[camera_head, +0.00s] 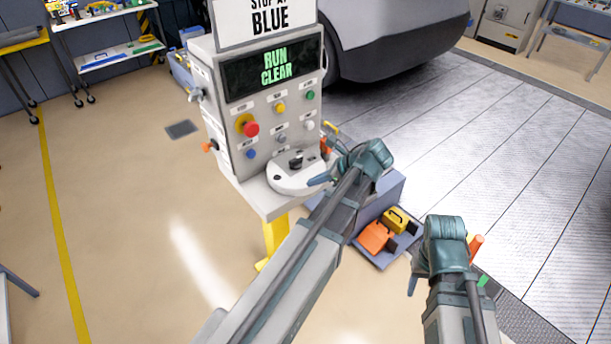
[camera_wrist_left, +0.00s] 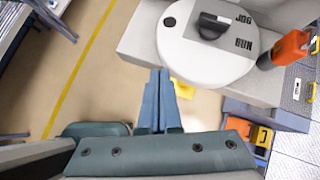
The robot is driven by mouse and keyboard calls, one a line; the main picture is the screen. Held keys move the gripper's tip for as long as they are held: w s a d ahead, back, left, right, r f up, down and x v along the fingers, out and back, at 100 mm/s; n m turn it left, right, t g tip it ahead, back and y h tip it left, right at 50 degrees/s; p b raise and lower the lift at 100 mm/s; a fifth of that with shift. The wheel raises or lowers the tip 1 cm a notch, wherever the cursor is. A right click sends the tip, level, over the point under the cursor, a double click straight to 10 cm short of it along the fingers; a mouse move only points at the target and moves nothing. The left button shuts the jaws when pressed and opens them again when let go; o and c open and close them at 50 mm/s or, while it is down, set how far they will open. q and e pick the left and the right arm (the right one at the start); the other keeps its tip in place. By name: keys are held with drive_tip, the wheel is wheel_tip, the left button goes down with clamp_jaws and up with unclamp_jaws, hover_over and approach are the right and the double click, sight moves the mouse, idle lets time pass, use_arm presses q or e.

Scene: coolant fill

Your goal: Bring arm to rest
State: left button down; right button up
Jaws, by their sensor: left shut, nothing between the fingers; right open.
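My left gripper (camera_head: 318,181) is at the front of the control panel (camera_head: 232,150), beside the round white dial plate (camera_head: 283,183). In the left wrist view its blue fingers (camera_wrist_left: 160,78) are together and empty, below the plate's lower edge. A black selector knob (camera_wrist_left: 212,27) sits on the plate near the words JOG and RUN; it is apart from the fingers. The panel's screen (camera_head: 272,68) reads RUN CLEAR in green. My right gripper (camera_head: 413,286) is low at the right; one finger shows and it holds nothing visible.
A grey-blue bin (camera_head: 372,258) with orange and yellow items stands between my arms. An orange bottle (camera_wrist_left: 290,48) stands right of the plate. A grey vehicle (camera_head: 390,40) is behind the panel. Open floor (camera_head: 120,200) lies to the left.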

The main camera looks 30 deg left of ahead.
use_arm(q)
drive_tip(key=shift+p+v, duration=0.35)
drive_tip(key=shift+v, duration=0.55)
drive_tip(key=shift+s, duration=0.15)
drive_tip(key=s+d+f+n+h, duration=0.3)
drive_tip(key=s+d+n, duration=0.4)
drive_tip(key=d, duration=0.4)
drive_tip(key=s+d+f+n+h, duration=0.3)
drive_tip(key=s+d+n, duration=0.3)
drive_tip(key=d, duration=0.6)
drive_tip(key=shift+s+n+h, duration=0.4)
drive_tip(key=shift+s+h, duration=0.15)
drive_tip(key=shift+h, duration=0.35)
